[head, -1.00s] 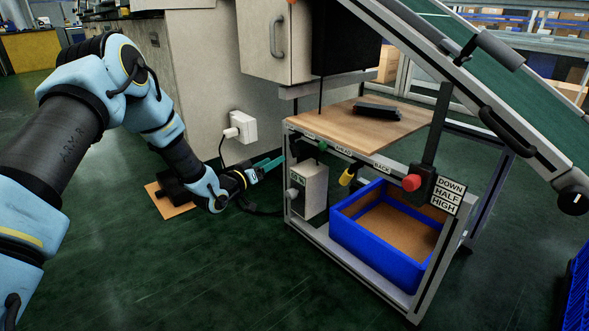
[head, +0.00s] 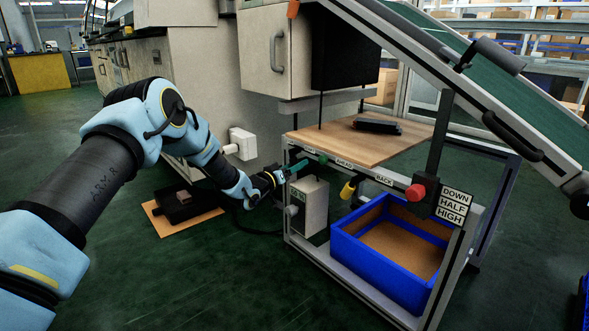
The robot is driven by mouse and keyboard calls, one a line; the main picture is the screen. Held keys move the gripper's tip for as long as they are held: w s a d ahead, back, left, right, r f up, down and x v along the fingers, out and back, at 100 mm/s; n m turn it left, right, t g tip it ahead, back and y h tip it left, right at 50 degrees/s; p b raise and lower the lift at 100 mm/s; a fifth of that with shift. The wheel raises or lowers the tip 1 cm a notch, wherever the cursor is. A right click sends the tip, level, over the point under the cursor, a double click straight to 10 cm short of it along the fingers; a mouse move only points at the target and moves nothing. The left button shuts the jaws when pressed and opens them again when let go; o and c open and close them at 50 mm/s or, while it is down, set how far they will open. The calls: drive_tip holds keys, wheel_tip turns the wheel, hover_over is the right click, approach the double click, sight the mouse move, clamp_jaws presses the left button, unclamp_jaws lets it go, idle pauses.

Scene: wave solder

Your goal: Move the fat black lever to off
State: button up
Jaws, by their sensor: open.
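My gripper (head: 297,167), with teal fingers, is at the left end of the stand's front rail, just above a grey box (head: 313,205). It is open, and I see nothing held in it. A small green knob (head: 322,160) is just right of the fingertips. I cannot tell for sure which part is the fat black lever, and no "off" label is readable. Dark candidates are a thick bar (head: 497,53) on the sloping conveyor and a black upright (head: 438,140) by the DOWN/HALF/HIGH plate (head: 453,205). The rail's left label is partly hidden by the fingers.
A yellow knob (head: 347,190) and a red knob (head: 415,192) stick out from the rail. A blue crate (head: 375,265) stands below. A black item (head: 377,126) lies on the wooden shelf (head: 350,145). A black device (head: 185,206) sits on a floor mat. The floor in front is clear.

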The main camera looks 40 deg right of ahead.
clamp_jaws()
idle(0.5)
